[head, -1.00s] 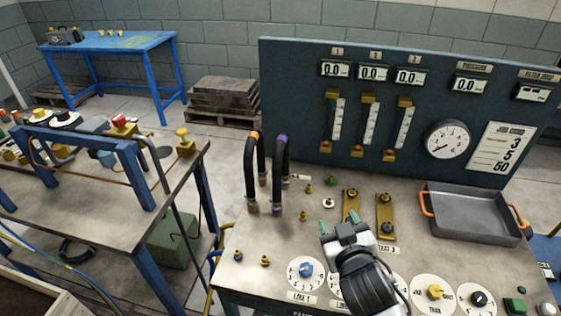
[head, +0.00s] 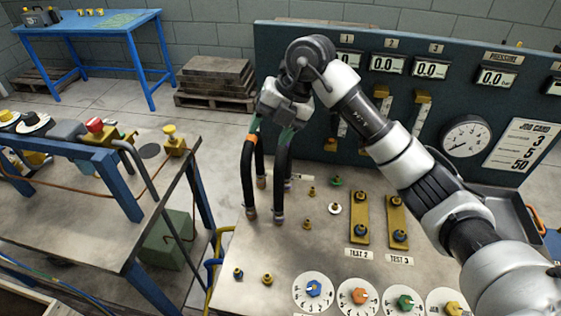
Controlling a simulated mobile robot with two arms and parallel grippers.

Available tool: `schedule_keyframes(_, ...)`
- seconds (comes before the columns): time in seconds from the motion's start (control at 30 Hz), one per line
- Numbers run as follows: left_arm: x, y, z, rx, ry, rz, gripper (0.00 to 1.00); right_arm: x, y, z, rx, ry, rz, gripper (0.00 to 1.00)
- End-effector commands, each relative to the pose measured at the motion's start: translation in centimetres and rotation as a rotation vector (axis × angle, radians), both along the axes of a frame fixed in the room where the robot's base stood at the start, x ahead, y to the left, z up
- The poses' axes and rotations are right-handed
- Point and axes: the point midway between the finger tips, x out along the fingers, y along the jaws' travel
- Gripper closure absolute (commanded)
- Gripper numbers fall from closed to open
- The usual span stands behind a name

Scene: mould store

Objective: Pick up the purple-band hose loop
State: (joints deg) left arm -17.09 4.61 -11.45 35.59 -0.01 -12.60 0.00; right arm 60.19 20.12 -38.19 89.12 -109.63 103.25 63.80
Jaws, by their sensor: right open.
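Two dark hose loops stand upright at the left of the bench top. The orange-band hose loop (head: 247,180) is on the left. The purple-band hose loop (head: 280,185) is just right of it; its purple band is hidden behind my gripper. My right gripper (head: 269,132) is open and points down at the tops of the loops. One green fingertip is by the orange band, the other at the top of the purple-band loop. I cannot tell whether the fingers straddle that loop or touch either one. My left gripper is not in view.
The gauge panel (head: 290,32) stands behind the loops. Small fittings, brass plates (head: 359,220) and dials (head: 313,291) lie to the right and front. A grey tray (head: 512,205) is partly behind my arm. A workbench (head: 70,220) stands left.

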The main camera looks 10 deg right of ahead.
Motion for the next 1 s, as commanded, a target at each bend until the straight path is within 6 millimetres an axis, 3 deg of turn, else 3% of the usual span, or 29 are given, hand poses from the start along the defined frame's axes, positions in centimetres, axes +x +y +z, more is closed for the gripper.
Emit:
schedule_keyframes(0.1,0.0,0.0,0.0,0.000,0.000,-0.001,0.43,0.8,-3.1,1.2,-0.177,0.022,-0.086,0.42)
schedule_keyframes(0.23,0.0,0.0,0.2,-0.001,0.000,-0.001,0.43,1.0,-4.3,1.2,-0.253,0.039,-0.129,0.42)
schedule_keyframes(0.5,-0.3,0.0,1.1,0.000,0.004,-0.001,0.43,1.2,-3.7,-2.7,-0.259,0.042,-0.131,0.42)
schedule_keyframes(0.67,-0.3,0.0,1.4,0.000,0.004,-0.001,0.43,1.3,-3.5,-3.9,-0.258,0.040,-0.130,0.42)
schedule_keyframes(1.0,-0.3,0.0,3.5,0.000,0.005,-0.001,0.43,1.5,-2.8,-8.3,-0.256,0.042,-0.129,0.42)
